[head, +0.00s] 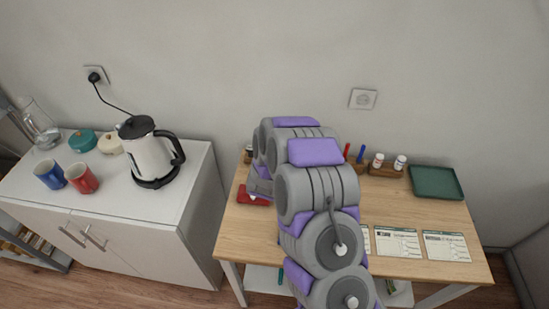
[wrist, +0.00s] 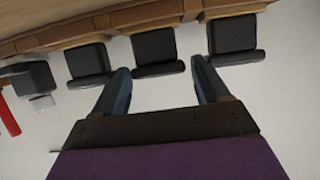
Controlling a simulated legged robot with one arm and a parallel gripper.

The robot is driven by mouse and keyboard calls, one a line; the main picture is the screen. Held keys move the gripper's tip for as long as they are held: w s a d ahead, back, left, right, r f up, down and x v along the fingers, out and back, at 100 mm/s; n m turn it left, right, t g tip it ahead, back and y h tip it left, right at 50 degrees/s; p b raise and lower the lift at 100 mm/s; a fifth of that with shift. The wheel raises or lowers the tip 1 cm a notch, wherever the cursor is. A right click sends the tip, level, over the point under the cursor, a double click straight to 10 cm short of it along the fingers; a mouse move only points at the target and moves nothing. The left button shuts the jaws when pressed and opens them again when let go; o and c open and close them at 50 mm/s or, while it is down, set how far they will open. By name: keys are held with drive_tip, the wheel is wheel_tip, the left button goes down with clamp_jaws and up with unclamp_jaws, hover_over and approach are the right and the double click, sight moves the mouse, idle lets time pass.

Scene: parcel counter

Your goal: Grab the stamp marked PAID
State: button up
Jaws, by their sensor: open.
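In the wrist view several dark stamp-like blocks stand in a row along a wooden rack (wrist: 110,22). The middle block (wrist: 155,52) lies ahead of the gap between my fingers. Others are a left block (wrist: 87,60) and a right block (wrist: 233,36). I can read no PAID marking on any of them. My gripper (wrist: 162,72) is open, with nothing seen gripped between its fingers. In the head view my arm hides the gripper and most of this row.
On the wooden table (head: 400,187) are a green tray (head: 437,183), paper forms (head: 397,243), two white-capped bottles and a red item (head: 252,195). A cabinet (head: 130,205) at left holds a kettle (head: 148,155) and mugs. The table's right front holds only forms.

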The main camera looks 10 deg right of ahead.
drive_tip(key=shift+c, duration=0.2)
drive_tip(key=c, duration=0.8)
drive_tip(key=shift+r+p, duration=0.3)
drive_tip(key=shift+r, duration=0.15)
drive_tip(key=s+d+r+p, duration=0.1)
drive_tip(key=s+p, duration=0.4)
drive_tip(key=s+d+r+p, duration=0.1)
drive_tip(key=s+p, duration=0.4)
drive_tip(key=p, duration=0.1)
drive_tip(key=s+d+r+p, duration=0.1)
drive_tip(key=s+r+p, duration=0.1)
drive_tip(key=s+p, duration=0.3)
drive_tip(key=shift+s+d+p, duration=0.25)
drive_tip(key=shift+s+p, duration=0.15)
drive_tip(key=shift+p, duration=0.3)
